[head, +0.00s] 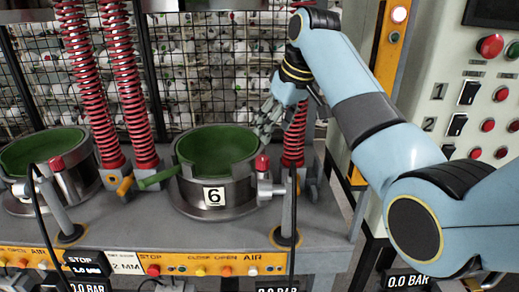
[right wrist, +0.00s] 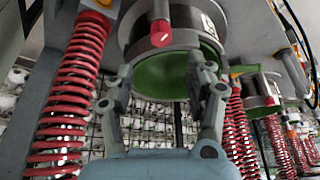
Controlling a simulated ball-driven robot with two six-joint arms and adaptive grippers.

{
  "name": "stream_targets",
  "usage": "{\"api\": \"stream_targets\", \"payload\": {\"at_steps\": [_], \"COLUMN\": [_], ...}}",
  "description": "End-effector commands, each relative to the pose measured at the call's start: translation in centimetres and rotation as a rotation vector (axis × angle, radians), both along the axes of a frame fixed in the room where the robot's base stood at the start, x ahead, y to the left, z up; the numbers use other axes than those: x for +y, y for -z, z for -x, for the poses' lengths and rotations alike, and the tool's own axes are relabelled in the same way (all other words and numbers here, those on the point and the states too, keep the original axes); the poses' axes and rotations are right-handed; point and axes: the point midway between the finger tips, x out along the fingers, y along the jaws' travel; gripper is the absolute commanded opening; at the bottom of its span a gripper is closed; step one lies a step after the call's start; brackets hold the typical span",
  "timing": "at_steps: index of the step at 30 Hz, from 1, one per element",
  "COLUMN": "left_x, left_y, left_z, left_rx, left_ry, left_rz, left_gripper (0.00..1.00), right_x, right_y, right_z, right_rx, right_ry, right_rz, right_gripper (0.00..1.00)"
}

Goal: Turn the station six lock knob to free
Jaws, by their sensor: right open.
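The station six pot is a round metal ring with a green inside (head: 215,152) and a white "6" label (head: 213,196), at the middle of the head view. A red knob (head: 262,162), which I take as its lock knob, stands on a grey fitting at the pot's right side. In the right wrist view the red knob (right wrist: 160,33) shows beyond my fingertips, roughly between them. My right gripper (head: 266,125) is above and behind the knob at the pot's right rim, apart from it. Its two fingers (right wrist: 161,70) are spread and empty. The knob's setting cannot be read. My left gripper is out of view.
Red springs (head: 292,130) stand behind the pot, one close by my right gripper. A green lever (head: 160,178) sticks out at the pot's left. Another pot (head: 45,150) stands at the left. A black cable (head: 292,220) hangs right of the knob. A control panel (head: 480,90) is at right.

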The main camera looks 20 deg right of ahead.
Motion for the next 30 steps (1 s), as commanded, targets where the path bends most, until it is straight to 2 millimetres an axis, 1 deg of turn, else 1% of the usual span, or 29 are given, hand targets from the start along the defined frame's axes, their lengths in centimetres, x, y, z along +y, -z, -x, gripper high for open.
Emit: {"api": "stream_targets", "payload": {"at_steps": [5,9,11,12,15,18,22,29,30], "left_x": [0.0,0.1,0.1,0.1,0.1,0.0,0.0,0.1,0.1], "left_y": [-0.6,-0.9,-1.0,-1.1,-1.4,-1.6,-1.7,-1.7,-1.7], "left_z": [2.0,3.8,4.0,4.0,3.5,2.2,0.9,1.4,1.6], "left_rx": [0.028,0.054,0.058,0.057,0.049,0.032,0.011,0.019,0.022], "left_ry": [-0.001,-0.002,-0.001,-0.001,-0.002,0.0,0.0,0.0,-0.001], "left_rz": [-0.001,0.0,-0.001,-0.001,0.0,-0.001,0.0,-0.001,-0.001], "left_gripper": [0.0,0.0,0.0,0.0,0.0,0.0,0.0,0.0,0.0], "right_x": [0.5,0.9,1.0,1.1,1.3,1.4,1.5,1.5,1.5], "right_y": [2.6,5.4,6.5,7.2,8.2,9.0,9.5,9.6,9.6], "right_z": [-0.9,-1.9,-2.4,-2.6,-3.1,-3.4,-3.5,-3.6,-3.6], "right_rx": [0.006,0.006,0.004,0.004,0.003,0.002,0.001,0.0,0.0], "right_ry": [-0.001,-0.001,0.001,0.001,0.0,0.0,-0.001,0.0,0.0], "right_rz": [-0.001,0.001,0.0,0.0,0.0,0.001,0.001,0.0,0.0], "right_gripper": [0.55,0.55,0.55,0.55,0.55,0.55,0.55,0.55,0.5]}}
